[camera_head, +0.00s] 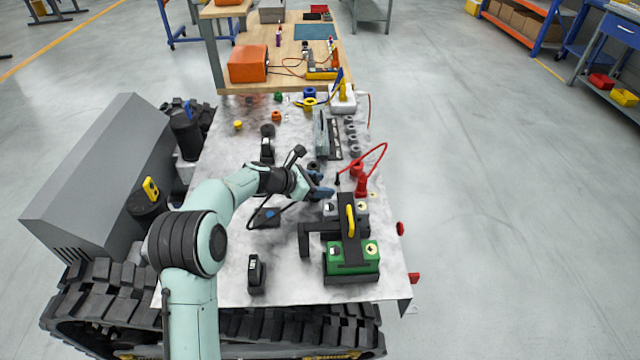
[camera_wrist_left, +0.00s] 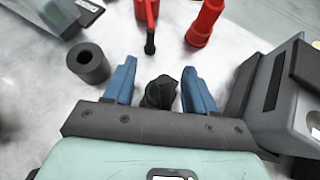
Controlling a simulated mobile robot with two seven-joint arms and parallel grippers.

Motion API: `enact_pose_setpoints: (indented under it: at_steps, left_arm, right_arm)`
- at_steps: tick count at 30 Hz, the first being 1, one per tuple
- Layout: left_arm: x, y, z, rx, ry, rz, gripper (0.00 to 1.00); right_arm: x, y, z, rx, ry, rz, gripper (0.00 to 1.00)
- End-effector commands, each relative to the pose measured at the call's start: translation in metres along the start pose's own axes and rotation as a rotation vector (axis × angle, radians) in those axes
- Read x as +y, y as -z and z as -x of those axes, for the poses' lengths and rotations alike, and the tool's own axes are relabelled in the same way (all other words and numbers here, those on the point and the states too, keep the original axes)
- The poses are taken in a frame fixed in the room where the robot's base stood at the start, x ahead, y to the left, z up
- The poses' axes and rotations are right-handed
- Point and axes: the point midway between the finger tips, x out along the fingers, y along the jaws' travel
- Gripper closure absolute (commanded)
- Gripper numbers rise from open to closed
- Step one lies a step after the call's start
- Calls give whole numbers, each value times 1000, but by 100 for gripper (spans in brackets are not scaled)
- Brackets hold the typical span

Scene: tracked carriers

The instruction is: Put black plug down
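A black plug (camera_wrist_left: 160,92) shows in the left wrist view between the blue fingers of my left gripper (camera_wrist_left: 158,88). The fingers stand apart on either side of it, with narrow gaps showing. I cannot tell whether the plug touches the table. In the head view my left gripper (camera_head: 322,192) is low over the table, left of the red plug (camera_head: 362,187), and the black plug is not clear there. A black cable (camera_head: 289,208) runs from near the gripper toward a small dark base with blue on it. My right gripper is not in view.
A green box with a black frame (camera_head: 352,264) and a grey box stand close to the gripper's right. A dark ring (camera_wrist_left: 88,63) and red parts lie ahead. A black block (camera_head: 256,273) stands at the front left. Bare table (camera_head: 225,240) lies left of the cable.

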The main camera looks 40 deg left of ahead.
Motion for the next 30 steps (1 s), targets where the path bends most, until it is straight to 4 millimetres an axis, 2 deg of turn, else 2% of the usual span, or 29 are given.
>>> enact_pose_setpoints:
  at_steps: [4, 8, 21, 25, 30]
  left_arm:
    - [0, -4, 2, -2, 0, -1, 44]
    - [2, -16, 11, -3, -2, -3, 44]
    - [1, -12, 104, -3, -3, -1, 44]
    - [2, -12, 119, -2, -3, 0, 44]
    - [1, -11, 127, -2, 0, -1, 44]
  right_arm:
    - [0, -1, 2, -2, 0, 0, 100]
    - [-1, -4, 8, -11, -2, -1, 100]
    - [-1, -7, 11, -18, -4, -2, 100]
    - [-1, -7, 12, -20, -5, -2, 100]
    - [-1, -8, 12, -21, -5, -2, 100]
